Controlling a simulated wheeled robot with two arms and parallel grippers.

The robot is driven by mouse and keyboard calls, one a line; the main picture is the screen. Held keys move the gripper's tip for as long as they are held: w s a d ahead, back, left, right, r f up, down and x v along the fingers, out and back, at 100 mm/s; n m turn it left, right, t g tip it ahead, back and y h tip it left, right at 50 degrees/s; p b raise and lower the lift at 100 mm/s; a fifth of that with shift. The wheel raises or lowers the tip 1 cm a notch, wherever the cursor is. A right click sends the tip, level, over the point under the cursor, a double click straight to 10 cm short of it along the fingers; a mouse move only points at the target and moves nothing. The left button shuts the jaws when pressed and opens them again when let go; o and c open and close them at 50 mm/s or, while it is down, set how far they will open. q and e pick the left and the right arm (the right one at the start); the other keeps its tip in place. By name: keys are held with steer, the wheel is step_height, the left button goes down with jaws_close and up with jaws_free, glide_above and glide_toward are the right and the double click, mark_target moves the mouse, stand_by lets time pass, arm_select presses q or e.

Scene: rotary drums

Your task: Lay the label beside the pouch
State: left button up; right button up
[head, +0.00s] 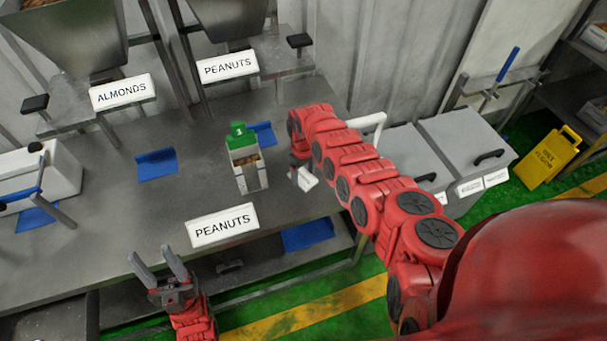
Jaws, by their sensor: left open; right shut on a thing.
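The pouch (247,172) stands upright on the metal table, pale with brown contents showing and a green top. My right gripper (301,172) is just right of the pouch, apart from it, with its arm reaching in from the right. It is shut on a small white piece, which looks like the label (308,181); its lettering cannot be read. My arm partly hides this grip, and I cannot tell whether the label touches the table. My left gripper (158,262) is open and empty, near the table's front edge at the lower left.
A PEANUTS sign (222,226) is at the table's front edge, before the pouch. Hoppers with an ALMONDS sign (122,92) and another PEANUTS sign (228,67) stand behind. Blue mats (157,165) lie on the table. Grey lidded bins (467,145) stand at the right.

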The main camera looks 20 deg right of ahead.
steer(key=shift+f, duration=0.2)
steer(key=o, duration=1.3)
steer(key=shift+r, duration=0.15)
